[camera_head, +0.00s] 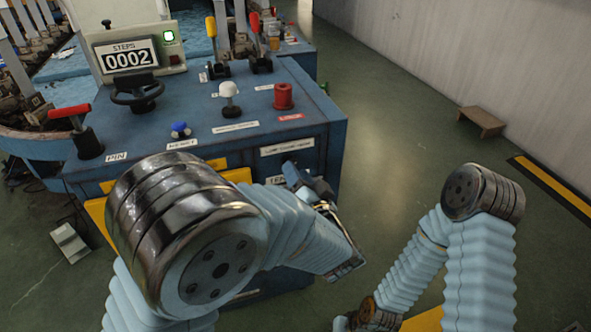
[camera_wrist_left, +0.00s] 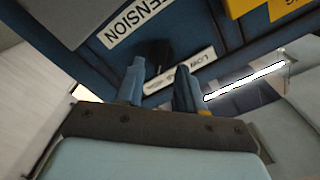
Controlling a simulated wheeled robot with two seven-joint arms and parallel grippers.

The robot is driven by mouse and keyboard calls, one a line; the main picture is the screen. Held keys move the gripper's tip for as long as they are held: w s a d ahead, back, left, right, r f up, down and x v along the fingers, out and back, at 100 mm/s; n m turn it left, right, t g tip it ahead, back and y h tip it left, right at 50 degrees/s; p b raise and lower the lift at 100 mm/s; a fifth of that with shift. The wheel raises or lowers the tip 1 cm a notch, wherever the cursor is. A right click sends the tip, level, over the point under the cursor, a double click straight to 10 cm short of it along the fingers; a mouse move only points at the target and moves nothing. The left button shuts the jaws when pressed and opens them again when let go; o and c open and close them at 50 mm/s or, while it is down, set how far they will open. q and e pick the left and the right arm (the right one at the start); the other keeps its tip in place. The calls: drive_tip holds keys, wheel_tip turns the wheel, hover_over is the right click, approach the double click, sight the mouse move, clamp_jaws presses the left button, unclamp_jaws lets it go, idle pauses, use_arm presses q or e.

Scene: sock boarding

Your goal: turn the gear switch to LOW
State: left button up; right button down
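The gear switch appears as a black knob (camera_wrist_left: 152,53) on the cabinet's blue front panel in the left wrist view, beside a white label reading LOW (camera_wrist_left: 180,70). In the head view the wide label (camera_head: 287,146) shows, but my left gripper hides the knob. My left gripper (camera_head: 306,182) is at the front panel below this label. In the left wrist view its two blue fingers (camera_wrist_left: 160,85) stand apart, with the knob in line with the gap beyond the tips. I cannot tell whether they touch it. My right arm is at the right; its gripper is out of view.
The cabinet top (camera_head: 205,125) carries a red button (camera_head: 284,96), a white knob (camera_head: 230,100), a blue knob (camera_head: 180,130), a black handwheel (camera_head: 138,88) and a red-handled lever (camera_head: 75,122). A TENSION label (camera_wrist_left: 130,22) is near the switch. Open floor lies right; a small stool (camera_head: 481,121) stands by the wall.

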use_arm(q)
drive_tip(key=shift+x, duration=0.9)
clamp_jaws()
